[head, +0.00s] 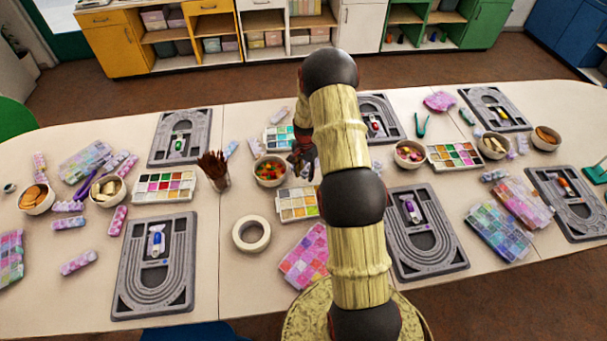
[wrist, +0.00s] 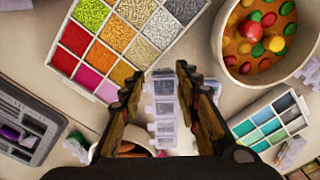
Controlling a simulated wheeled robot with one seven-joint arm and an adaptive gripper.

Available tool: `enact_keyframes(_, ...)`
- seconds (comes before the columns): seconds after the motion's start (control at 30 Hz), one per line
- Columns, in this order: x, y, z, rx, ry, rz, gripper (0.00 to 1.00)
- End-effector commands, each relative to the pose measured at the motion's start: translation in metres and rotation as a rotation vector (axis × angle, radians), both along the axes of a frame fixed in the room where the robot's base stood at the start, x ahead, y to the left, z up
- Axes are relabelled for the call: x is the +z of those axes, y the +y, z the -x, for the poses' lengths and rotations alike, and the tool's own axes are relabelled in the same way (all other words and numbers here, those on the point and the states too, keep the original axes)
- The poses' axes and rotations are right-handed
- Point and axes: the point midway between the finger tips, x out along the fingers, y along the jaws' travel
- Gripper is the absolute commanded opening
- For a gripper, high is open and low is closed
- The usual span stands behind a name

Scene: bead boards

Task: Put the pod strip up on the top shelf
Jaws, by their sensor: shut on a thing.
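A clear whitish pod strip (wrist: 164,106) with a row of small lidded compartments stands between the two fingers of my gripper (wrist: 161,82) in the wrist view. My gripper is shut on it, and whether the strip is clear of the table cannot be told. In the head view my gripper (head: 303,160) is partly behind my arm over the middle of the table, and the held strip cannot be made out there. Open shelves (head: 166,35) show in the cabinets along the back; which one is the top shelf is unclear.
The table (head: 190,255) is crowded with grey bead boards (head: 155,265), bead trays (head: 163,187), bowls (head: 270,170) and other pod strips (head: 78,262). A cup of brown sticks (head: 214,170) and a tape roll (head: 251,234) stand left of my arm. Bare floor (head: 110,80) separates table and cabinets.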

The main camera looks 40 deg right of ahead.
Motion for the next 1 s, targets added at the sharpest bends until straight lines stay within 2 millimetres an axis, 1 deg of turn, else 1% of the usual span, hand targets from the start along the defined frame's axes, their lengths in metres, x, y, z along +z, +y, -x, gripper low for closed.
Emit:
enact_keyframes(0.03,0.012,0.003,0.007,0.000,-0.001,0.001,0.01)
enact_keyframes(0.13,0.031,0.010,0.022,0.000,-0.001,0.001,0.01)
enact_keyframes(0.3,0.044,0.026,0.054,-0.001,0.000,0.000,0.01)
enact_keyframes(0.5,0.057,0.040,0.082,0.000,0.001,-0.001,0.01)
enact_keyframes(0.7,0.064,0.047,0.096,0.001,0.000,0.000,0.01)
enact_keyframes(1.0,0.065,0.049,0.101,0.001,0.000,0.000,0.01)
